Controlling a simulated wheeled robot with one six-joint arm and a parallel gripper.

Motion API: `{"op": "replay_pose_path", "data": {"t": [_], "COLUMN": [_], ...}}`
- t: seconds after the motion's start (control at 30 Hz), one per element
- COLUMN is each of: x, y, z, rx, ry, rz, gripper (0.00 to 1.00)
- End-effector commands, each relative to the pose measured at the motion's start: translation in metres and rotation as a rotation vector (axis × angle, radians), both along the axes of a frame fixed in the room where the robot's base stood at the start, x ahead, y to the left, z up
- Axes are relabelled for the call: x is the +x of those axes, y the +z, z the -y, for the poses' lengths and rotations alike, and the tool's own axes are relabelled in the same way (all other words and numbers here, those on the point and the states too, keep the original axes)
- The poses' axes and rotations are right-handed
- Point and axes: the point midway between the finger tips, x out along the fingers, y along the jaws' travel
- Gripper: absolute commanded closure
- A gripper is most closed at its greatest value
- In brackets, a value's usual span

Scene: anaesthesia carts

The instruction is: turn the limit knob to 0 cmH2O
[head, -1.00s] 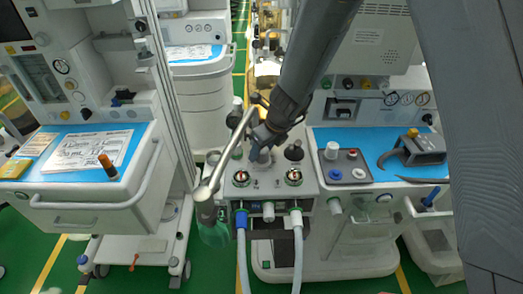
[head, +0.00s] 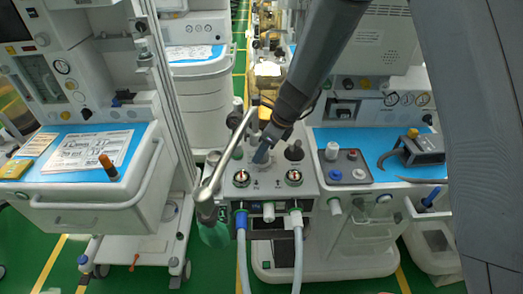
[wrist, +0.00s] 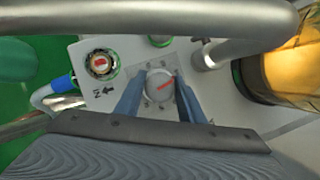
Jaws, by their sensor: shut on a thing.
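The limit knob (wrist: 160,85) is a pale round dial with a red pointer line, set on a light plate with small markings around it that I cannot read. In the wrist view the red line slants toward the upper right. My gripper (wrist: 163,98) has one blue finger on each side of the knob and is shut on it. In the head view my gripper (head: 262,155) reaches down onto the grey valve block (head: 268,183) and hides most of the knob.
A curved metal tube (head: 229,155) passes close to the left of my gripper and crosses the top of the wrist view. An amber canister (wrist: 292,62) is close on the right there. Two round valves (head: 241,178) (head: 293,177), hoses and a green bag (head: 213,232) surround the block.

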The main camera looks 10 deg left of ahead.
Motion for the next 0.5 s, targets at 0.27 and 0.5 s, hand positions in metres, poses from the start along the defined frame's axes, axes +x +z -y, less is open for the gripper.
{"op": "replay_pose_path", "data": {"t": [0.27, 0.5], "x": [0.0002, 0.0003], "y": [-0.0002, -0.0009], "z": [0.0004, 0.0004], "rx": [0.000, 0.000], "ry": [0.264, 0.484], "rz": [-0.001, 0.000], "gripper": [0.87, 0.87]}}
